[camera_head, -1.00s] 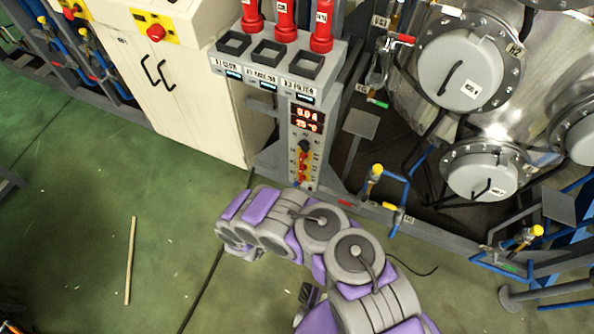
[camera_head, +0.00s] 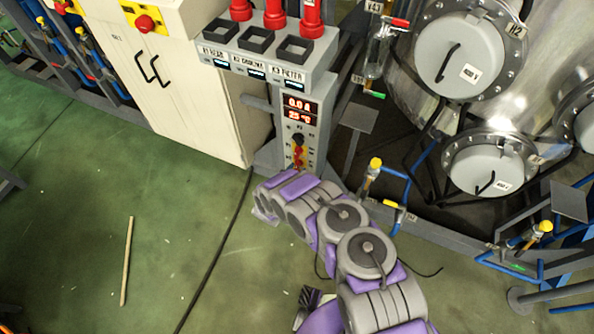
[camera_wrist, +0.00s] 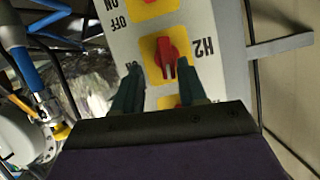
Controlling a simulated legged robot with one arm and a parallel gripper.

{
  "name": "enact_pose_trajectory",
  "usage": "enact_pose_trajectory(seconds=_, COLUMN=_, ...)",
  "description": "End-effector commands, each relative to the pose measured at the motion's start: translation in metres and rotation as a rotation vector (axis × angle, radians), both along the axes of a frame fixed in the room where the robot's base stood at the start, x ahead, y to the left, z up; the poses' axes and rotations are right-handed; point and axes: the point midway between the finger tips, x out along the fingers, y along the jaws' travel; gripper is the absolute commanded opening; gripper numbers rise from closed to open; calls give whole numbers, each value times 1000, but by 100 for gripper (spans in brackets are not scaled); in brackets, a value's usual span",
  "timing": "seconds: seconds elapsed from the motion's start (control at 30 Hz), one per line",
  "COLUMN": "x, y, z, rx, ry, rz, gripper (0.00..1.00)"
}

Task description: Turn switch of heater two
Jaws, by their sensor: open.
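The heater two switch (camera_wrist: 166,58) is a red knob on a yellow plate, beside the letters H2, in the middle of the wrist view. My gripper (camera_wrist: 158,88) is open, its two dark green fingers on either side of the lower part of this knob; I cannot tell whether they touch it. Another yellow plate (camera_wrist: 150,8) with a red knob, marked ON and OFF, is at the top edge. A third yellow plate shows partly between the fingers below. In the head view the control column (camera_head: 312,118) shows red digits above a dark knob (camera_head: 298,139); my arm hides its lower part.
A beige cabinet (camera_head: 180,85) stands left of the column. Large metal vessels (camera_head: 460,55) and blue pipes with yellow valves (camera_head: 375,165) stand at the right. A black cable (camera_head: 215,250) and a wooden stick (camera_head: 127,262) lie on the otherwise open green floor.

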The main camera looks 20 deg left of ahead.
Motion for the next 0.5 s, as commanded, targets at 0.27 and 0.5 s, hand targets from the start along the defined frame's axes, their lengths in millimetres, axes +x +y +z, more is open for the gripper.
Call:
enact_pose_trajectory(seconds=0.27, x=17, y=5, z=-10, rx=-7, ry=-1, rz=3, gripper=42)
enact_pose_trajectory(seconds=0.5, x=17, y=2, z=-8, rx=-3, ry=1, rz=3, gripper=42)
